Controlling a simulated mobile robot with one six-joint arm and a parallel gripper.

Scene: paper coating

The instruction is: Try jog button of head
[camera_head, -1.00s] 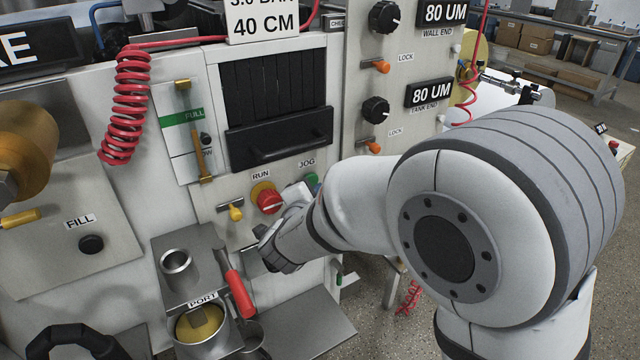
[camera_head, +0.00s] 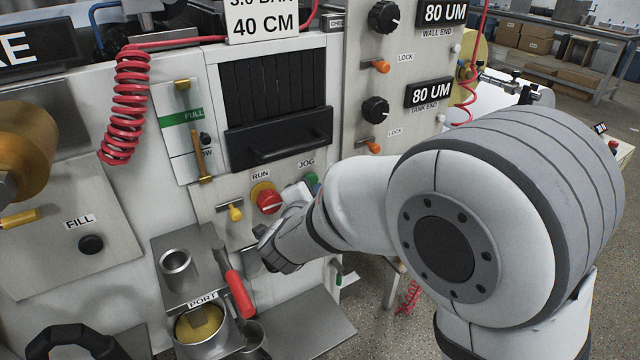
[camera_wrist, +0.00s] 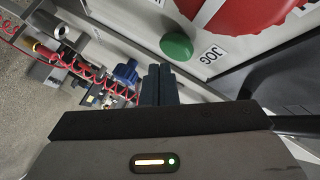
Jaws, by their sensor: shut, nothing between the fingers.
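The green jog button (camera_wrist: 176,46) is round and sits on the pale panel beside its JOG label (camera_wrist: 212,55) in the wrist view. In the head view the green button (camera_head: 312,180) shows partly, below the JOG label (camera_head: 306,163), with my arm covering some of it. My gripper (camera_wrist: 158,80) is shut and empty. In the wrist view its dark fingertips appear just below the button, with a gap in the picture. I cannot tell their distance from the panel. In the head view my wrist hides the fingertips.
A red RUN knob (camera_head: 269,201) on a yellow base is left of the button; large red also fills the top of the wrist view (camera_wrist: 245,12).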

